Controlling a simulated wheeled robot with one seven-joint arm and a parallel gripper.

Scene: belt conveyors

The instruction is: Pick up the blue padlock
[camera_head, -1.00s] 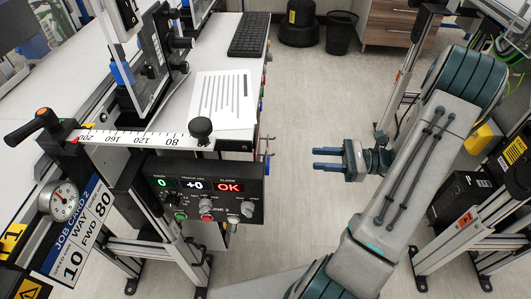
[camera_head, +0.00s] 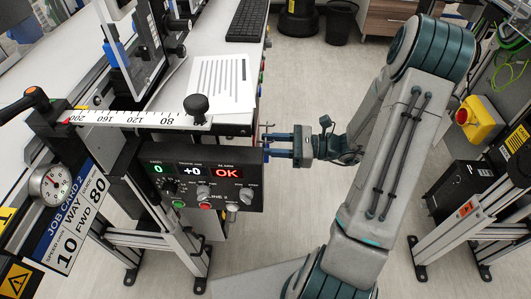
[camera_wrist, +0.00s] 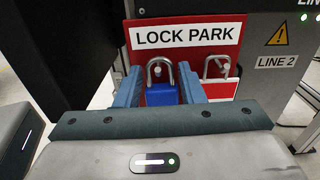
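The blue padlock (camera_wrist: 161,96) hangs by its grey shackle from a peg on the red LOCK PARK board (camera_wrist: 188,55) in the wrist view. My gripper (camera_wrist: 160,90) is open, with one blue finger on each side of the padlock body. The fingers hide part of its sides, and I cannot tell whether they touch it. In the head view my gripper (camera_head: 268,146) points left at the right end of the control panel, where the padlock cannot be made out.
The control panel (camera_head: 200,187) with knobs and displays stands left of my gripper. Open floor (camera_head: 310,85) lies behind it.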

